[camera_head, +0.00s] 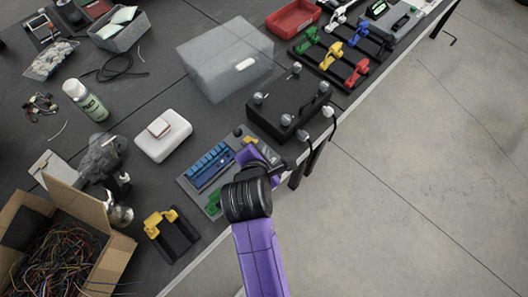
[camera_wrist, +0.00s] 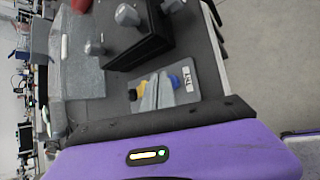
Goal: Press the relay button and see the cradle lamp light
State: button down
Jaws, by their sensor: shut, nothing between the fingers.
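A grey panel (camera_head: 187,180) lies near the table's front edge, with a blue block (camera_head: 209,166), a green part (camera_head: 214,202) and a small dark-and-yellow button (camera_head: 238,131). I cannot tell which is the relay button. My gripper (camera_wrist: 157,93) is shut and empty, over this end of the panel; contact is unclear. My purple arm hides part of the panel in the head view. I cannot make out a lit cradle lamp.
A black box with knobs (camera_head: 290,107) stands beside the panel, and a clear bin (camera_head: 222,60) behind it. A white box (camera_head: 165,146) is to the left. A black cradle with yellow clips (camera_head: 174,238) and a carton of wires (camera_head: 103,218) are front left.

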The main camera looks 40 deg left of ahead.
jog(key=shift+f, duration=0.45)
dwell(0.5)
dwell(0.3)
jog(key=shift+r+p, duration=0.9)
jog(key=shift+p, duration=0.25)
notch_tip(320, 180, up, 5)
jog(key=p, duration=0.5)
jog(key=shift+r+p, duration=0.1)
jog(key=shift+p, duration=0.25)
